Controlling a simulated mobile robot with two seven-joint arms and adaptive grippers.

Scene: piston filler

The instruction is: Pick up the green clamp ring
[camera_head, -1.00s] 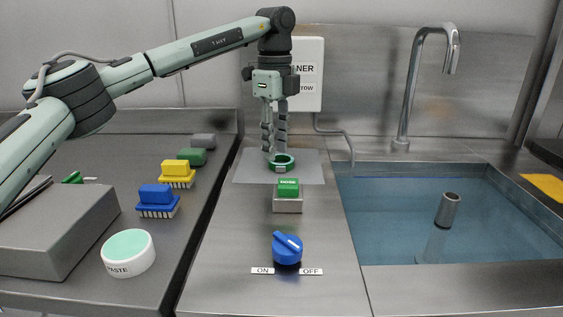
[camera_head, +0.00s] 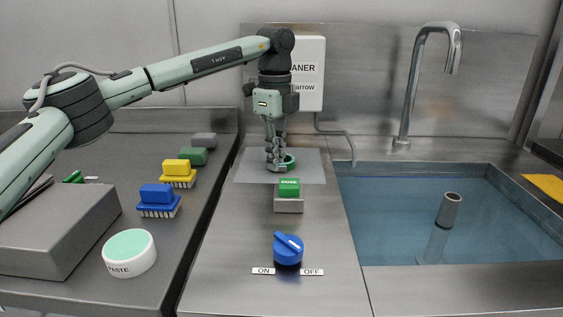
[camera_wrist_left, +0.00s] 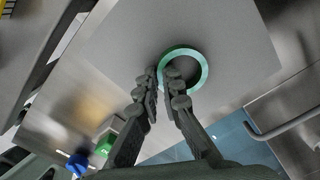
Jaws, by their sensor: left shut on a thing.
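The green clamp ring (camera_head: 290,161) lies on the grey mat at the back of the steel counter. In the left wrist view the ring (camera_wrist_left: 204,68) shows as a green circle with an open middle. My left gripper (camera_head: 277,164) points straight down at the ring's left side. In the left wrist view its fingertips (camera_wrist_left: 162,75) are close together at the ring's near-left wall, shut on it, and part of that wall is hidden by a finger. My right gripper is in neither view.
A green DOSE button (camera_head: 289,187) and a blue ON/OFF knob (camera_head: 287,248) stand in front of the mat (camera_head: 311,171). A sink with a faucet (camera_head: 408,100) is at the right. Brushes (camera_head: 157,196) and a paste tub (camera_head: 129,254) are at the left.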

